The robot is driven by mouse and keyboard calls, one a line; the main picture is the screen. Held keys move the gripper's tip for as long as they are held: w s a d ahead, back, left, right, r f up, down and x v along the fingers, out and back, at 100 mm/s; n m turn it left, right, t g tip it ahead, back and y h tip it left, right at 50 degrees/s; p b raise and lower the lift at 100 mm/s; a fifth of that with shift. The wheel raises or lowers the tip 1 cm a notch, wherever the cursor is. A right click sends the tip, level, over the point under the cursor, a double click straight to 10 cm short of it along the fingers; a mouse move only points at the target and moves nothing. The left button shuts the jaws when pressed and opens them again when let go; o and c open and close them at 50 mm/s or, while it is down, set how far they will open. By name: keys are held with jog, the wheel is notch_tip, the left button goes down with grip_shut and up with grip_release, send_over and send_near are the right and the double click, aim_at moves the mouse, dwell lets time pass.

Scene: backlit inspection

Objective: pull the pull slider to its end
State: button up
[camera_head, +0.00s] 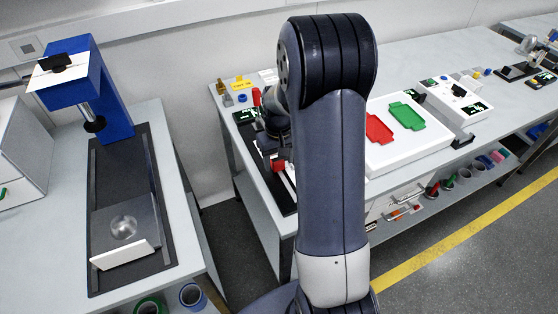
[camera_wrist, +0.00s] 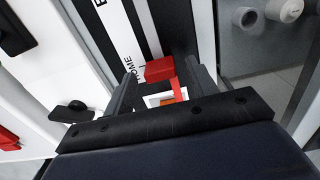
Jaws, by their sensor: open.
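The pull slider shows as a red block (camera_wrist: 160,70) in the wrist view, on a dark track beside a white strip marked HOME. My gripper (camera_wrist: 162,86) is open, with one finger to the left of the red block and one to the right. I cannot tell whether either finger touches it. A red upright and a small orange piece (camera_wrist: 168,100) in a white frame show between the fingers, close to the palm. In the head view the red block (camera_head: 277,163) shows below my wrist, left of my arm, which hides much of the track.
A white panel (camera_head: 418,146) with red and green trays lies right of my arm. A blue press (camera_head: 92,90) stands on the separate left bench. Small coloured items, including a yellow one (camera_head: 240,83), sit behind the slider. A gap separates the two benches.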

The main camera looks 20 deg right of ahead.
jog(key=shift+f, duration=0.7)
jog(key=shift+c, duration=0.5)
grip_shut()
